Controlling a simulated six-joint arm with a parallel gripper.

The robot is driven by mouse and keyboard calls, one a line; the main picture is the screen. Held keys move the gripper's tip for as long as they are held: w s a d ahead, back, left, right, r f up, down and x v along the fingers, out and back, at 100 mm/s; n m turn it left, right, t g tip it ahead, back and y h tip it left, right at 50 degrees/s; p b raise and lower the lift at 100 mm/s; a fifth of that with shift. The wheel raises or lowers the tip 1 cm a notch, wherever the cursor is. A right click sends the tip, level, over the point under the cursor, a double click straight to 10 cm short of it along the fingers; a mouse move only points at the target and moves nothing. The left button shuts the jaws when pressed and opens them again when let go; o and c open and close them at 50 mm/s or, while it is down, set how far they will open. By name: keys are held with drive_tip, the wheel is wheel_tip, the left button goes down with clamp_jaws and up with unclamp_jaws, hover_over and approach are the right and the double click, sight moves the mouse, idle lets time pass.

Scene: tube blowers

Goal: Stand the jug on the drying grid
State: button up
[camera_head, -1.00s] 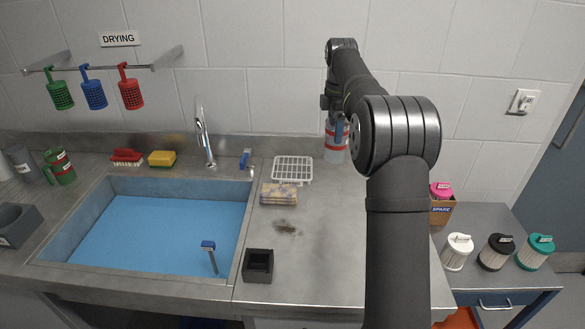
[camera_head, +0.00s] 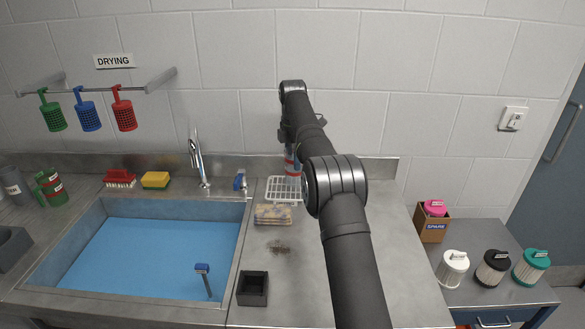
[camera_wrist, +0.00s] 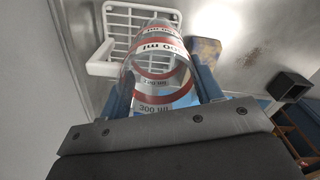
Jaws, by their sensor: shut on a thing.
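The jug is clear with red bands and printed volume marks; it shows in the head view (camera_head: 291,164) and large in the wrist view (camera_wrist: 160,68). My gripper (camera_wrist: 163,84) is shut on the jug, with a blue finger on each side of it. The white drying grid (camera_head: 283,190) stands on the counter behind the sponge cloths. In the wrist view the grid (camera_wrist: 116,22) lies beyond the jug, which covers part of it. The jug is at the grid's right part in the head view; whether it touches the grid I cannot tell.
Folded patterned cloths (camera_head: 272,214) lie in front of the grid. The tap (camera_head: 199,160) and blue sink (camera_head: 150,255) are to the left. A dark square holder (camera_head: 252,289) stands nearer the front. The counter right of the grid is clear apart from my arm.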

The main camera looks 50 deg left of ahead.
sight(292, 167)
drive_tip(key=shift+a+f, duration=0.1)
drive_tip(key=shift+f, duration=1.95)
drive_tip(key=shift+f, duration=0.2)
drive_tip(key=o, duration=1)
drive_tip(key=shift+r, duration=0.1)
drive_tip(key=shift+r, duration=3.85)
drive_tip(key=shift+f, duration=0.1)
